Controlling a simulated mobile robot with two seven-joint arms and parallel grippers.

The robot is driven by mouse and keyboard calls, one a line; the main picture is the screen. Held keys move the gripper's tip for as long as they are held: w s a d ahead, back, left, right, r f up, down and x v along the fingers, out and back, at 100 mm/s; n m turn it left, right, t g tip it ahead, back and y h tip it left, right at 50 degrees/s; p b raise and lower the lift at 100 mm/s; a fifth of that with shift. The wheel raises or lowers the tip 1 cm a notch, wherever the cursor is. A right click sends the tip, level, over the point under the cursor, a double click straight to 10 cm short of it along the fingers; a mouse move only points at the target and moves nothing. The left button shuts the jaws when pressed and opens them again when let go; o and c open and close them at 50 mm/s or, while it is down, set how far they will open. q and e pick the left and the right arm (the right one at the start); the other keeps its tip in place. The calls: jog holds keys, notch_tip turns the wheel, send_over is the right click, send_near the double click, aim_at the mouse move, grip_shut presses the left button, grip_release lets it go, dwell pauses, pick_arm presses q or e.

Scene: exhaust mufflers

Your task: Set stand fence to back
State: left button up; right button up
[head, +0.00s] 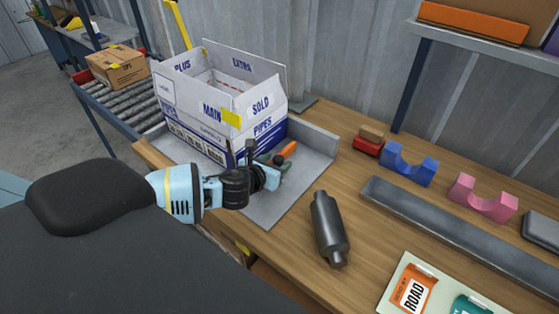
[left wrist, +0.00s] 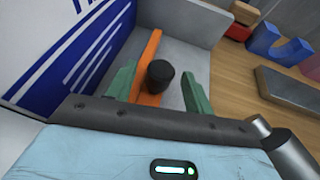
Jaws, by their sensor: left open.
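The grey stand (head: 300,178) is a flat metal plate with a raised wall along its back, under a white carton. An orange bar (head: 287,151) lies over the plate beside the carton. In the left wrist view the orange bar (left wrist: 150,62) shows with a black round knob (left wrist: 160,75) next to it. I cannot tell for sure which part is the fence. My left gripper (head: 272,166) is open, its green fingers (left wrist: 158,92) on either side of the bar and knob, without visible grip. My right gripper is not in view.
The white carton (head: 222,108) stands close to my left gripper. A dark muffler (head: 329,228) lies on the wooden bench, with blue (head: 408,163) and pink (head: 482,198) cradles behind a long grey rail (head: 455,230). A conveyor with a cardboard box (head: 117,67) is at left.

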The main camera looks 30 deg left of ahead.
pick_arm(q)
jog(key=shift+x, duration=1.15)
grip_shut()
